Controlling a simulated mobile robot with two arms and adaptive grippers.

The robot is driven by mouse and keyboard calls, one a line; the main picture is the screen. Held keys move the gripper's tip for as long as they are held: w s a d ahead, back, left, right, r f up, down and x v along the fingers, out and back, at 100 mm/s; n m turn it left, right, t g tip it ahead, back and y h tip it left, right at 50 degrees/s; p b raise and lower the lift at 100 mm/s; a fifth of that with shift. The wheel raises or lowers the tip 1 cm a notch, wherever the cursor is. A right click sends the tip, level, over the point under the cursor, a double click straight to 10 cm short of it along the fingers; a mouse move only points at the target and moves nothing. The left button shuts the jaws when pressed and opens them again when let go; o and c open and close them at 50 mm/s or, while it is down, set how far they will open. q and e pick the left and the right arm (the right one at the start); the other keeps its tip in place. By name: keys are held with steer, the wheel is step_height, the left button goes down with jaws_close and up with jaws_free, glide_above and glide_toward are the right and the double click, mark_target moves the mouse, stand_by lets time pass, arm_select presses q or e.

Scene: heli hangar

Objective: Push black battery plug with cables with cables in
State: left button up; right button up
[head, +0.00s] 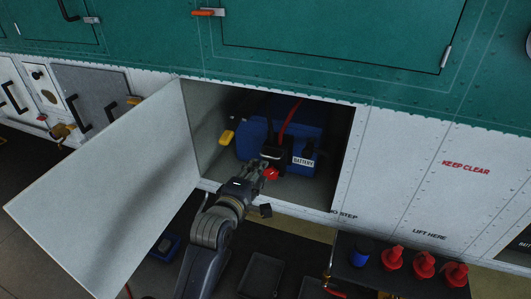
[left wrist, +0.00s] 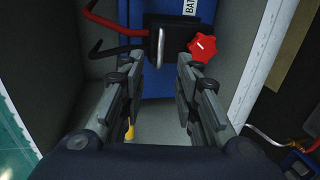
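The blue battery (head: 300,139) stands inside an open compartment, with a white "BATTERY" label on its front. The black plug (left wrist: 155,46) with a pale metal handle is at the battery's front, and it also shows in the head view (head: 274,152). A red and a black cable (left wrist: 112,50) run from it. I cannot tell how deep the plug sits. A red knob (left wrist: 202,47) is beside it. My left gripper (left wrist: 160,64) is open and empty, its fingers pointing at the plug with a gap between them; in the head view it reaches into the compartment (head: 264,165). My right gripper is not visible.
The compartment's white door (head: 115,185) is swung open to the left. A yellow handle (head: 227,137) is by the compartment's left wall.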

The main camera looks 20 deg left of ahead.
mark_target(269, 157)
arm_select(q)
steer(key=p+x, duration=0.1)
steer(key=x, duration=0.9)
steer(key=shift+w+f, duration=0.1)
steer(key=shift+w, duration=0.25)
steer(key=shift+c, duration=0.6)
jaws_close()
